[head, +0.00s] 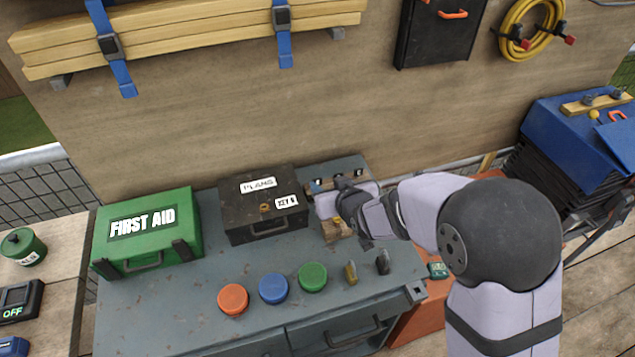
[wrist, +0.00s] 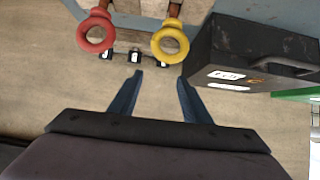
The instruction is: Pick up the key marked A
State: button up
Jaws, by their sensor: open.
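Two ring-headed keys on brown shafts show in the wrist view: a red one (wrist: 95,32) and a yellow one (wrist: 171,40). I can read no letter on either, so I cannot tell which is marked A. My gripper (wrist: 160,83) is open and empty, its fingers apart from both rings, which lie beyond the tips. Small dark pieces with pale tags (wrist: 134,57) sit between the rings and the fingers. In the head view my gripper is over the right back of the grey bench (head: 185,310), and my arm hides much of the wooden key holder (head: 336,230).
The black plans box (head: 262,218) stands close left of my gripper; in the wrist view it is at right (wrist: 250,55). Left of it is the green first aid box (head: 148,230). Orange (head: 233,299), blue (head: 273,288) and green (head: 313,277) round buttons lie in front. A plywood wall rises behind.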

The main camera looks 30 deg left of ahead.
aim_at(318, 181)
jog(key=shift+f+p+x, duration=0.2)
jog(key=shift+p+x, duration=0.2)
jog(key=shift+x, duration=0.85)
jog(key=shift+s, duration=0.1)
jog(key=shift+s+p+x, duration=0.2)
jog(key=shift+p+x, duration=0.95)
jog(key=shift+x, duration=1.35)
jog(key=shift+a+f, duration=0.1)
grip_shut()
